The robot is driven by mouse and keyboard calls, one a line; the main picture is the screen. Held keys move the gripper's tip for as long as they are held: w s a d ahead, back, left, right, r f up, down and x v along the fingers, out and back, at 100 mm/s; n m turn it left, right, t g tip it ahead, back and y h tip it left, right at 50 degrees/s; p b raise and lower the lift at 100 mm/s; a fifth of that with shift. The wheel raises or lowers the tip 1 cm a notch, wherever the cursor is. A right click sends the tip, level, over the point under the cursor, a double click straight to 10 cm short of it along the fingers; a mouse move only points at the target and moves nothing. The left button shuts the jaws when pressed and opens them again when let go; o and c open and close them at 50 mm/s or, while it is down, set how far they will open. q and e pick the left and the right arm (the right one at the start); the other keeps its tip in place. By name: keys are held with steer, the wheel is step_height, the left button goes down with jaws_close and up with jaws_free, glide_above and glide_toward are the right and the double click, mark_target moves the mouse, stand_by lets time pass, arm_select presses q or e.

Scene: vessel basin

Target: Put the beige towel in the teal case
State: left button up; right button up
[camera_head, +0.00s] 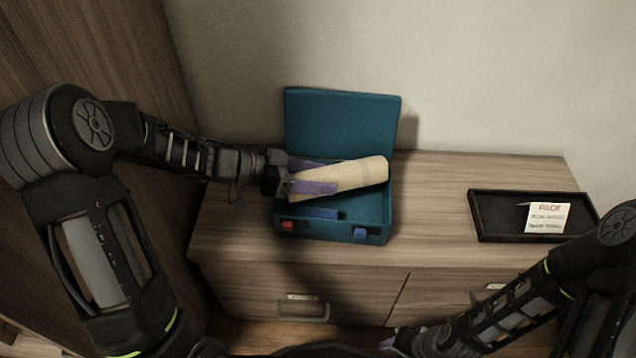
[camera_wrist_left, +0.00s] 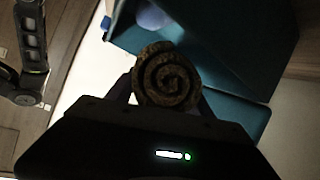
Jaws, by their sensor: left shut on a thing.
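The beige towel (camera_head: 345,175) is a rolled cylinder. Its spiral end shows in the left wrist view (camera_wrist_left: 166,82). My left gripper (camera_head: 312,178) is shut on the towel and holds it over the open teal case (camera_head: 335,228), tilted slightly with its right end higher. I cannot tell whether the towel touches the case. The case stands on the cabinet top with its lid (camera_head: 340,120) raised at the back. My right gripper (camera_head: 392,342) is low at the bottom of the head view, in front of the cabinet; its finger opening is unclear.
A black tray (camera_head: 480,224) with a white card marked PACK (camera_head: 549,218) lies at the right of the cabinet top. A blue-purple item (camera_head: 322,214) lies inside the case near its front. The wooden top (camera_head: 435,190) between case and tray is clear.

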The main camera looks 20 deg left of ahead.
arm_select(q)
steer(key=shift+f, duration=0.35)
steer(key=shift+f, duration=0.4)
steer(key=shift+f, duration=0.1)
steer(key=o, duration=1.5)
steer(key=shift+r, duration=0.3)
steer(key=p+v, duration=0.1)
steer(key=v, duration=0.2)
steer(key=p+v, duration=0.2)
steer(key=v, duration=0.2)
steer(key=shift+r, duration=0.4)
steer(key=shift+s+a, duration=0.15)
steer(key=shift+a, duration=0.1)
